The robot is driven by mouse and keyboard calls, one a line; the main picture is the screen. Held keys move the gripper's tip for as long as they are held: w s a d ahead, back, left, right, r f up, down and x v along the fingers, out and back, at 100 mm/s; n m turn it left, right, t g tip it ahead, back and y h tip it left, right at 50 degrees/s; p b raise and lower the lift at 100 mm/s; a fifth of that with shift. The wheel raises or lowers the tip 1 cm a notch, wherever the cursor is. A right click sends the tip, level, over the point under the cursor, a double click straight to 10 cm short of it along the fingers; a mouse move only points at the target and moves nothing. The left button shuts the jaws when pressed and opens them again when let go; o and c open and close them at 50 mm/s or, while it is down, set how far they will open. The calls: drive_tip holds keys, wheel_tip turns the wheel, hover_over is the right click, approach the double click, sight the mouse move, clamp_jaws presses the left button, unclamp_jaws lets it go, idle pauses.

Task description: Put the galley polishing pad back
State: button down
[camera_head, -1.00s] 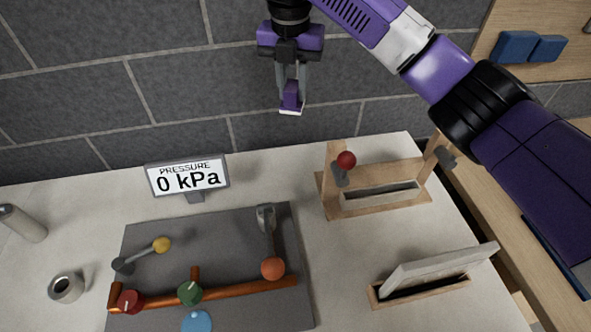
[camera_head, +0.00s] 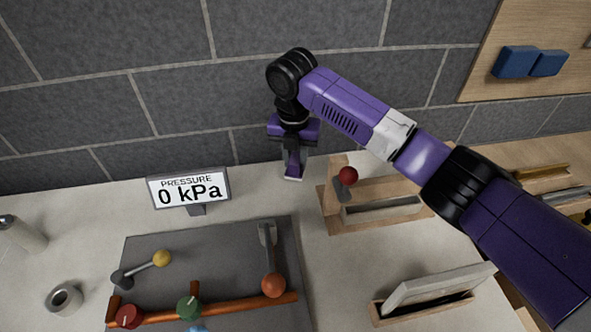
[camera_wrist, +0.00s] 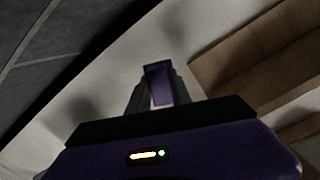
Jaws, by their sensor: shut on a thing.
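My gripper (camera_head: 294,163) is shut on a small purple block with a pale lower edge, which I take to be the polishing pad (camera_head: 294,173). In the wrist view the pad (camera_wrist: 158,85) shows between the fingers, with pale counter behind it. The gripper points down near the back edge of the counter, left of a wooden slotted holder (camera_head: 388,223) with a red-knobbed lever (camera_head: 347,176). I cannot tell whether the pad touches the counter. A second wooden slotted box (camera_head: 425,307) with a tilted pale lid (camera_head: 440,286) stands nearer the front.
A pressure display (camera_head: 188,188) reading 0 kPa stands to the left. A grey panel (camera_head: 225,262) carries levers, coloured knobs and a copper pipe. A metal ring (camera_head: 64,299) and cylinder (camera_head: 24,234) lie far left. Blue blocks (camera_head: 516,62) sit on a wooden board at upper right.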

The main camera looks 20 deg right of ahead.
sight(296, 173)
drive_tip(key=shift+f+p, duration=0.3)
drive_tip(key=shift+f, duration=2.2)
drive_tip(key=shift+f, duration=0.15)
drive_tip(key=c, duration=1.2)
unclamp_jaws()
drive_tip(key=shift+o, duration=0.2)
drive_tip(key=r, duration=0.4)
drive_tip(key=r+b, duration=0.1)
drive_tip(key=r, duration=0.3)
drive_tip(key=s+r+b, duration=0.1)
drive_tip(key=r, duration=0.3)
drive_tip(key=shift+a+r, duration=0.2)
drive_tip(key=shift+a, duration=0.15)
